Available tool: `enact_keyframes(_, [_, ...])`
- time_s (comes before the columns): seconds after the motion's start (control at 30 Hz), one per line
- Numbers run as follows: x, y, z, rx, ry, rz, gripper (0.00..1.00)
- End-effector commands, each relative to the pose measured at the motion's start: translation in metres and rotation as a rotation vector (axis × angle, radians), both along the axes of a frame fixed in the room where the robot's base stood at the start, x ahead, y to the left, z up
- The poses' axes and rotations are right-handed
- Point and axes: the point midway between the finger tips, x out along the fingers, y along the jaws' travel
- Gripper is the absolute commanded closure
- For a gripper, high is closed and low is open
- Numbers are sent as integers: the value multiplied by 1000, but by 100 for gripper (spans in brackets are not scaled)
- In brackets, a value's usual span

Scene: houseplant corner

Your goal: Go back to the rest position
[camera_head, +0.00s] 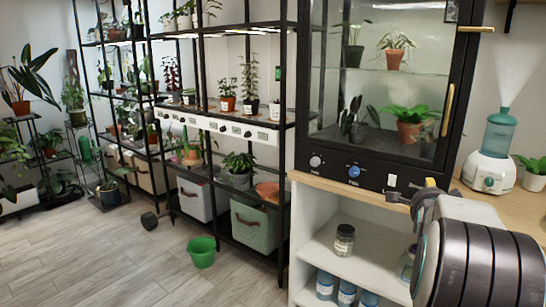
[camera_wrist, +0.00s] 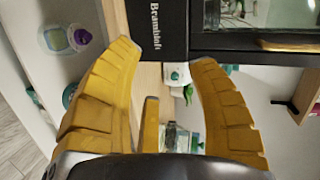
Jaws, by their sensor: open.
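My gripper (camera_wrist: 165,55) shows in the wrist view with its two yellow fingers spread wide and nothing between them. Beyond the fingertips are the black lower panel of the glass cabinet, with white lettering, and a pale wall. In the head view my arm fills the lower right corner. My gripper (camera_head: 415,188) is partly hidden there, close to the front of the black glass cabinet (camera_head: 328,168) and its blue knob (camera_head: 354,171). I cannot tell from these views whether it touches the cabinet.
A teal and white humidifier (camera_head: 490,160) gives off mist on the wooden counter (camera_head: 455,192), right of the cabinet. Jars and blue-labelled bottles stand on the white shelf (camera_head: 318,247) below. Black plant racks line the left.

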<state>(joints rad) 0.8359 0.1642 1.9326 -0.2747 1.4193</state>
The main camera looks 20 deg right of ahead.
Motion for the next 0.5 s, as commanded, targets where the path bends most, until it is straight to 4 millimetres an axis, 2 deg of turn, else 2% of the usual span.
enact_keyframes(0.03, [7,24,27,-9,60,53,48])
enact_keyframes(0.13, [15,70,43,-31,202,164,48])
enact_keyframes(0.27, [16,129,62,-74,381,320,48])
enact_keyframes(0.37, [10,174,77,-117,511,449,48])
enact_keyframes(0.5, [-8,233,96,-188,685,641,48])
